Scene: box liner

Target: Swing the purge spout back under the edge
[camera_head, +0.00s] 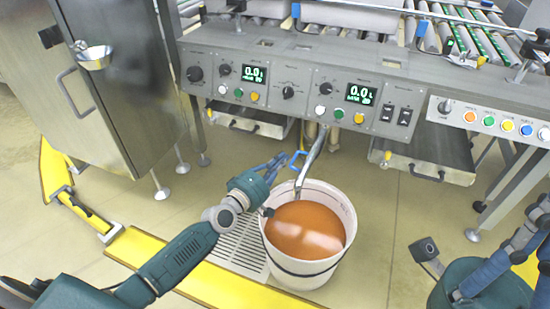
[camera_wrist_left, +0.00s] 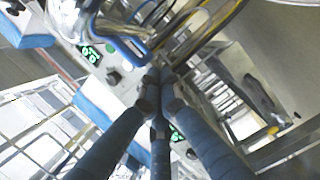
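The purge spout (camera_head: 313,158) is a bent metal tube. It comes down from under the front panel and its lower end is over the white bucket (camera_head: 310,267). A blue loop handle (camera_head: 299,153) is on the spout. The bucket is nearly full of orange-brown liquid (camera_head: 306,230). My left gripper (camera_head: 284,157) is just left of the handle, apart from it as far as I can tell. In the left wrist view its fingers (camera_wrist_left: 160,77) are drawn together with nothing seen between them; a blue loop (camera_wrist_left: 125,45) shows beyond. My right gripper (camera_head: 475,285) is at the lower right, its fingers unclear.
The control panel (camera_head: 300,84) has knobs, buttons and two green displays. Metal trays (camera_head: 430,160) hang under its edge. A steel cabinet (camera_head: 100,90) stands at the left. A floor grate (camera_head: 240,247) lies beside the bucket. Yellow floor strips (camera_head: 180,277) run in front. Floor right of the bucket is clear.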

